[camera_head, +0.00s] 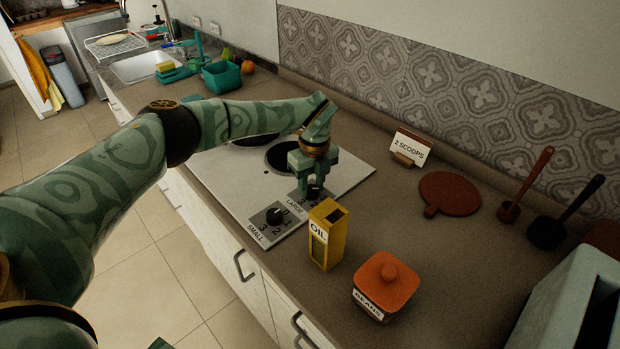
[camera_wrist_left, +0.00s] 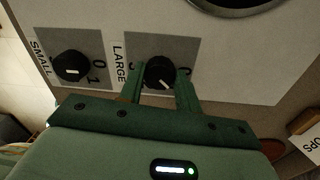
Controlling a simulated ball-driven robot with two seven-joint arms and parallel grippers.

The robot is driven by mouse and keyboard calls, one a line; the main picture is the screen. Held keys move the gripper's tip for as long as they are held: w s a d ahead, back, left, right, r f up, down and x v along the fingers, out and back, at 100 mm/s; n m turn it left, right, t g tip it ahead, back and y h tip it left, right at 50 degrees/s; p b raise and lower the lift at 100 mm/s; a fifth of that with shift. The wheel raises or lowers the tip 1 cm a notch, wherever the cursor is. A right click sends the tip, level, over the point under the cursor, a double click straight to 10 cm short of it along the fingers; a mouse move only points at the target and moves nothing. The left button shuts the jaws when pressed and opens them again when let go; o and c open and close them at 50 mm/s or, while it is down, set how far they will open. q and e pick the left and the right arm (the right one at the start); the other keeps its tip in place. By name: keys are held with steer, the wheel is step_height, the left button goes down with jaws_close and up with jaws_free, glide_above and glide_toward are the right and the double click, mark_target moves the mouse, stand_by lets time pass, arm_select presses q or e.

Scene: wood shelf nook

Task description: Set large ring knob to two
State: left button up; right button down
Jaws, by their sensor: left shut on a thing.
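The large ring knob (camera_wrist_left: 160,73) is black with a white pointer line, on a grey panel labelled LARGE. My left gripper (camera_head: 315,190) comes down on it from above, and its two green fingers (camera_wrist_left: 160,88) are shut on the knob's sides. The fingers hide part of the number scale, so I cannot tell the exact setting. The small ring knob (camera_head: 274,215) sits apart on its own panel labelled SMALL. It also shows in the left wrist view (camera_wrist_left: 71,66). My right gripper is not in view.
The white cooktop (camera_head: 345,177) lies around the knobs. A yellow oil box (camera_head: 328,240) stands close to the large knob panel, and a beans jar (camera_head: 385,283) is nearer. A 2 SCOOPS card (camera_head: 411,145) and a round brown board (camera_head: 450,192) lie to the right.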

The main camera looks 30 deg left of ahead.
arm_select(q)
steer(key=m+p, duration=0.1)
steer(key=m, duration=0.2)
steer(key=shift+r+m+p, duration=0.2)
steer(key=shift+m+p, duration=0.2)
steer(key=m+p, duration=0.1)
steer(key=m, duration=0.2)
steer(key=shift+d+m, duration=0.1)
steer(key=shift+m, duration=0.2)
steer(key=m+p, duration=0.1)
steer(key=m, duration=0.2)
steer(key=shift+m+t, duration=0.3)
steer(key=shift+f+m+p, duration=0.15)
steer(key=shift+m+p, duration=0.4)
steer(key=shift+m, duration=1.55)
steer(key=o, duration=1)
steer(key=shift+c, duration=0.2)
